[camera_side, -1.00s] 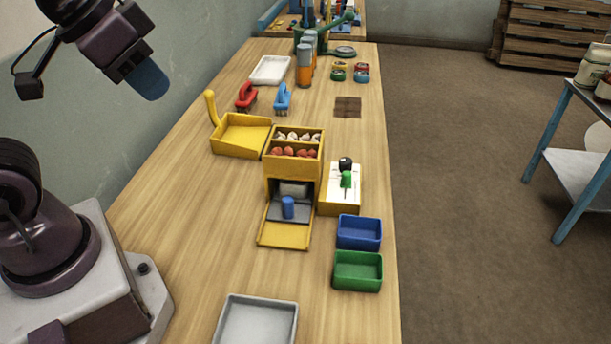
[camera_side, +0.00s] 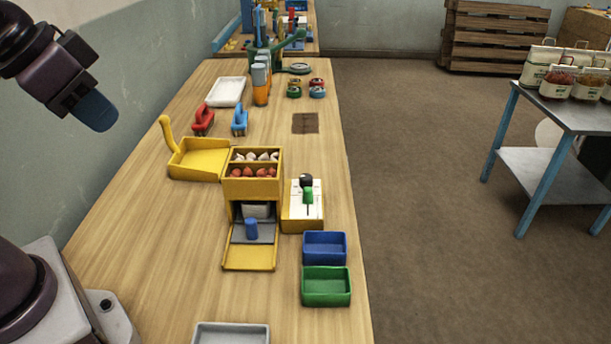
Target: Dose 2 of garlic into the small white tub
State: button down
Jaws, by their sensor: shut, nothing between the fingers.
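White garlic bulbs (camera_side: 255,156) lie in the back compartment of the yellow dispenser (camera_side: 253,187), behind a row of red bulbs (camera_side: 253,172). Below them is an open chute with a pale grey block (camera_side: 256,211) and a blue knob (camera_side: 251,228) on a grey plate. Beside it stands a white-topped box (camera_side: 302,212) with a green-handled lever (camera_side: 308,196) and a black knob (camera_side: 306,180). I cannot make out a small white tub for certain; a shallow white tray (camera_side: 226,92) lies farther back. My gripper (camera_side: 95,112), with blue fingers, is shut and empty, high at the upper left, away from everything.
A blue bin (camera_side: 325,247) and a green bin (camera_side: 326,286) stand at the right edge. A grey tray (camera_side: 231,333) is at the front. A yellow scoop-like tray (camera_side: 198,160), red (camera_side: 203,120) and blue (camera_side: 240,121) brushes and orange cylinders (camera_side: 261,85) stand behind. The front left tabletop is clear.

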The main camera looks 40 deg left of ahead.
jog(key=c, duration=1.6)
grip_release()
jog(key=o, duration=0.3)
jog(key=shift+d+f, duration=0.15)
jog(key=shift+d, duration=0.15)
jog(key=o, duration=0.5)
jog(key=f+g, duration=0.1)
jog(key=w+d+f+m+g, duration=0.1)
jog(key=shift+w+d+f+h, duration=0.2)
jog(key=shift+d+f+h, duration=0.1)
jog(key=shift+f, duration=0.1)
jog(key=n+t+y, duration=0.1)
jog(key=n+y, duration=0.7)
jog(key=n, duration=0.4)
send_near(306, 177)
jog(key=x, duration=0.9)
jog(key=shift+w+a+f, duration=0.15)
